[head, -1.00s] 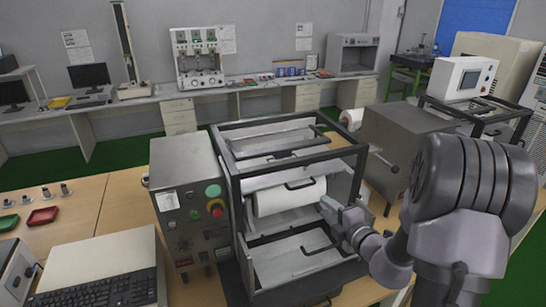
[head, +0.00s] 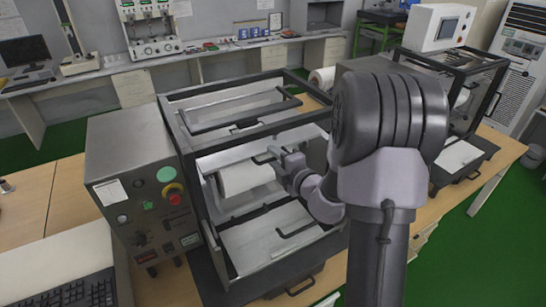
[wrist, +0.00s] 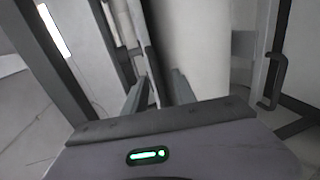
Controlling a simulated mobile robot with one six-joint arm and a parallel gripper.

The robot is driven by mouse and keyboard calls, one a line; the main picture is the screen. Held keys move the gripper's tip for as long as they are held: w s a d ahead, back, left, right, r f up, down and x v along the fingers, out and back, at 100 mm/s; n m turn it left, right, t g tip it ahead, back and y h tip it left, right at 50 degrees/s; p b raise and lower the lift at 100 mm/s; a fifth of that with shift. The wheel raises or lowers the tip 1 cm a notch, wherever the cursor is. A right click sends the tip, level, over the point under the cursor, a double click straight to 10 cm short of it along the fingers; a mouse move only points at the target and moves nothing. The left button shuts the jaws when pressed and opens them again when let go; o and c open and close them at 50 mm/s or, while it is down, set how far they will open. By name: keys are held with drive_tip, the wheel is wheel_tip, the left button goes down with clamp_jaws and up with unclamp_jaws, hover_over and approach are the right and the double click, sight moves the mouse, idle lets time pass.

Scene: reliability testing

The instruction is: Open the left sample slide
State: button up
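The machine in front of me has a black open frame (head: 238,128) with a white roll (head: 240,180) inside. A dark handle (head: 262,158) sits by the roll's upper right side. Below is a pale tray-like slide (head: 262,243) with its own dark handle (head: 297,229). My gripper (head: 283,163) is at the roll's right end, close to the upper handle. In the wrist view my fingers (wrist: 158,88) are apart, with a thin dark bar (wrist: 152,78) seen between them; contact cannot be told. The roll (wrist: 190,40) rises just beyond. Which part is the left sample slide is unclear.
A control box (head: 145,185) with a red knob adjoins the machine's left side. A similar framed machine (head: 470,85) stands at right. The black frame bars surround the gripper's space. A keyboard (head: 75,292) lies front left; the wooden table (head: 60,200) beside the box is mostly clear.

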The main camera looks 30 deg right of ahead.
clamp_jaws()
idle(1.4)
